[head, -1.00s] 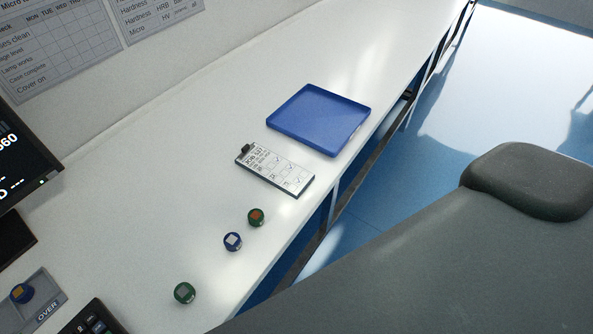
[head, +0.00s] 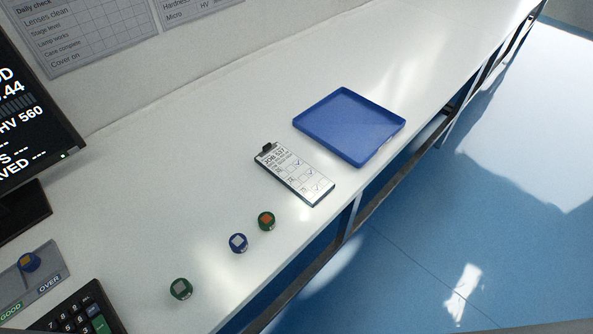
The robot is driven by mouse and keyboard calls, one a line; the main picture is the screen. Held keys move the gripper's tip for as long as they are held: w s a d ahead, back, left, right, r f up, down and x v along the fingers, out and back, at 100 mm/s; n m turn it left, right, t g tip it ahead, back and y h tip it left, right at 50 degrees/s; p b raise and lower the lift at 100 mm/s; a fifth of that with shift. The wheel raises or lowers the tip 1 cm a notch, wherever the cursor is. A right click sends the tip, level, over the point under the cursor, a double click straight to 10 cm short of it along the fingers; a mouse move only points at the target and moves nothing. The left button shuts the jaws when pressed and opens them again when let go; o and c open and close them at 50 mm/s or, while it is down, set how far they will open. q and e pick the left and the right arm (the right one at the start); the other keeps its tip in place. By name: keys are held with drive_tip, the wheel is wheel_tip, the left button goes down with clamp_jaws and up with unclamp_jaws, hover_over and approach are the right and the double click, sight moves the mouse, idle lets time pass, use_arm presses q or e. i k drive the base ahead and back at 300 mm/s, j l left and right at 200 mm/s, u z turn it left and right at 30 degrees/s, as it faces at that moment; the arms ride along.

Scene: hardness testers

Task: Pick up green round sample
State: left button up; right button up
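Two round green samples stand on the white bench in the head view. One green sample with a grey square face (head: 180,289) is at the lower left, near the keypad. The other green sample with an orange-brown face (head: 266,221) is farther back and to the right, close to the bench's front edge. A round blue sample with a pale square face (head: 238,243) stands between them. Neither of my grippers is in view.
A blue tray (head: 312,134), empty, lies farther back near the front edge. A clipboard (head: 295,174) lies before it. A GOOD/OVER plate (head: 52,268) holds another blue sample (head: 29,262). A keypad (head: 75,318) and a screen (head: 30,110) are at the left.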

sight(180, 288)
drive_tip(key=k+u, duration=0.1)
drive_tip(key=k, duration=0.45)
drive_tip(key=k+l+u, duration=0.1)
drive_tip(key=u, duration=0.35)
drive_tip(key=k+l+u, duration=0.2)
drive_tip(key=u, duration=0.25)
drive_tip(key=l, duration=0.1)
